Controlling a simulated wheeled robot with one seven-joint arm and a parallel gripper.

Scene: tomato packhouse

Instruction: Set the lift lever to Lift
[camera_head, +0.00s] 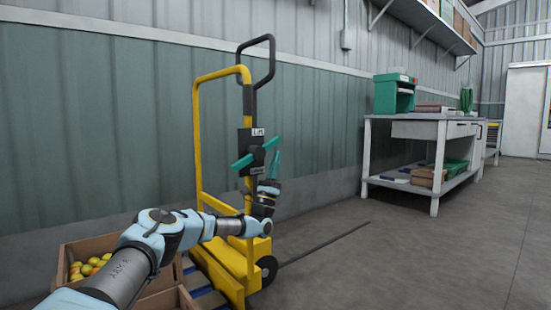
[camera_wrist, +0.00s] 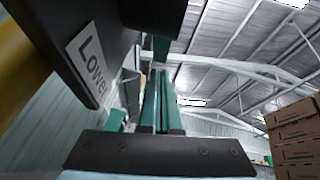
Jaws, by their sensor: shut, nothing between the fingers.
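The yellow lift (camera_head: 197,140) stands near the wall, with a black handle loop above it. A black panel (camera_head: 245,140) on its mast bears a white label reading "Lift" (camera_head: 258,132) at the top and a smaller label lower down. In the wrist view a "Lower" label (camera_wrist: 88,66) shows close at the left.
A crate of tomatoes (camera_head: 68,252) sits at the lower left beside the lift. A white workbench (camera_head: 410,128) stands to the right with a green box (camera_head: 394,95) on it. The floor at right is clear. Stacked cartons (camera_wrist: 292,140) show in the wrist view.

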